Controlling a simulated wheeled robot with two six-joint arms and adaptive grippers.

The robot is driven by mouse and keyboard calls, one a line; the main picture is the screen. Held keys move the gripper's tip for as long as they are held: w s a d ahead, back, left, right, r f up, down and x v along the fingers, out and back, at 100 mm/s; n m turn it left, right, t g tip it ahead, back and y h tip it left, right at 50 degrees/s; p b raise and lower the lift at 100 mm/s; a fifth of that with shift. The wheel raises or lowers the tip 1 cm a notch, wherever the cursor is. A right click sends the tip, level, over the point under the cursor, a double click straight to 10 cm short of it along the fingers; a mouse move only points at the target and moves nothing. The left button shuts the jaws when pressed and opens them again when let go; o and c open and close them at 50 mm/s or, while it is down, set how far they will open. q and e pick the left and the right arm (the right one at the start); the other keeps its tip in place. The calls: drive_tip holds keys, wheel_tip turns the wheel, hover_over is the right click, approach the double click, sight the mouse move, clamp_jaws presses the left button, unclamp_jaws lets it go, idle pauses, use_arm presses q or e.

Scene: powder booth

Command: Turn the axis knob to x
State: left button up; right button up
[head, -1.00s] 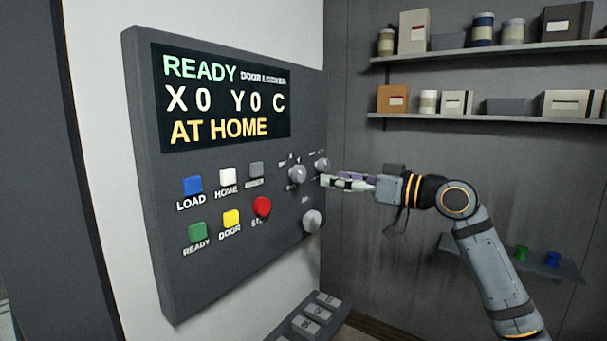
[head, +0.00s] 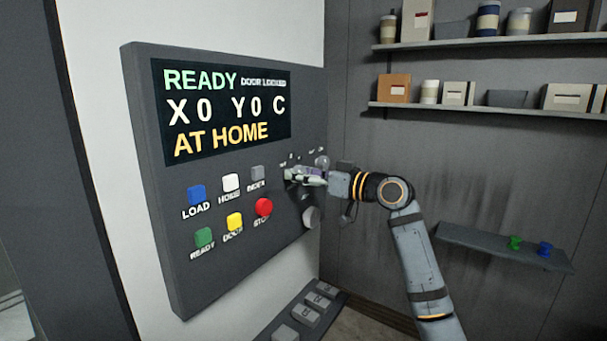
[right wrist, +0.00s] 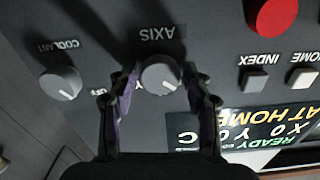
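The grey axis knob (right wrist: 161,75) is on the control panel (head: 225,290), under the upside-down word AXIS in the right wrist view. Its pale pointer mark slants to the lower right in that view. A letter left of the knob is partly covered by a finger. My right gripper (right wrist: 163,80) has its fingers on both sides of the knob, with narrow gaps showing; contact is not clear. In the head view my right gripper (head: 289,177) is at the panel and covers the axis knob. My left gripper is not in view.
The coolant knob (right wrist: 61,82) is close beside the left finger in the wrist view. Another knob (head: 311,217) is below the gripper. The red stop button (head: 263,207) is to the left. The display (head: 225,105) reads READY, X0 Y0 C, AT HOME. Shelves (head: 490,108) are at the right.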

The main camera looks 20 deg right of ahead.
drive_tip(key=c, duration=0.8)
drive_tip(key=shift+o, duration=0.2)
drive_tip(key=shift+m, duration=0.3)
drive_tip(key=m+p, duration=0.4)
drive_tip(key=m, duration=0.5)
drive_tip(key=o, duration=1.2)
drive_tip(key=shift+d, duration=0.1)
